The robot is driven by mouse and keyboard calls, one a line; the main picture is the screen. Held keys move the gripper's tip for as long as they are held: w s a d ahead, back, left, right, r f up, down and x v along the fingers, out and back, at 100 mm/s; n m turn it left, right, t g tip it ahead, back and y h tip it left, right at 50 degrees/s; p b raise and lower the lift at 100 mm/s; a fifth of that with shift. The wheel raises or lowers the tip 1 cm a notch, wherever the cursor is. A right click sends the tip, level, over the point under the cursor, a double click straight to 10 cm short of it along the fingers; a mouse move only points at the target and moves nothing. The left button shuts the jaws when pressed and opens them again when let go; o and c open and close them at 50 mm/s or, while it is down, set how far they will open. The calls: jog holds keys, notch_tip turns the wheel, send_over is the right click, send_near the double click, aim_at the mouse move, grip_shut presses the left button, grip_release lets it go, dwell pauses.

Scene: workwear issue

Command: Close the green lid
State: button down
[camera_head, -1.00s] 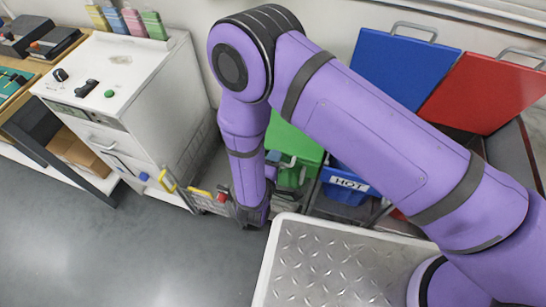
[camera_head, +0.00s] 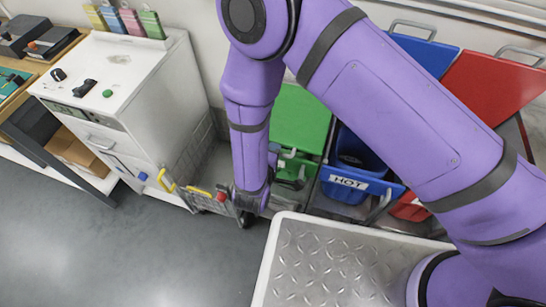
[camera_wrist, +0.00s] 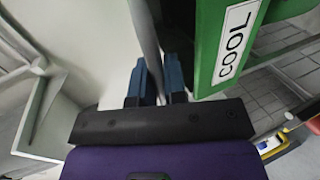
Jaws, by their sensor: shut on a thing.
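The green lid (camera_head: 300,118) is at the back centre of the head view, above the green bin (camera_head: 288,172). My arm hides its upper left part, so I cannot tell its exact tilt. The bin's green front with a "COOL" label (camera_wrist: 237,42) shows at upper right in the wrist view. My gripper (camera_head: 250,206) is low in front of the bins, left of the green front. In the wrist view its blue fingers (camera_wrist: 158,78) are shut on a grey bar (camera_wrist: 147,35). What the bar belongs to is unclear.
A blue bin marked "HOT" (camera_head: 355,182) stands open right of the green one. The blue lid (camera_head: 425,52) and red lid (camera_head: 497,88) lean up against the wall. A white cabinet (camera_head: 120,75) is at left. Grey floor (camera_head: 120,250) is clear at front left.

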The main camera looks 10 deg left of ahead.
jog(key=w+r+g, duration=0.3)
jog(key=w+r, duration=0.3)
jog(key=r, duration=0.5)
jog(key=w+r+g, duration=0.3)
jog(key=w+r, duration=0.2)
jog(key=r, duration=0.6)
jog(key=shift+w+d, duration=0.4)
jog(key=shift+d, duration=0.05)
jog(key=shift+r, duration=0.1)
jog(key=c, duration=1.2)
grip_release()
jog(key=v, duration=1)
jog(key=shift+s+d+r, duration=0.15)
jog(key=shift+s+r, duration=0.1)
jog(key=shift+r, duration=0.05)
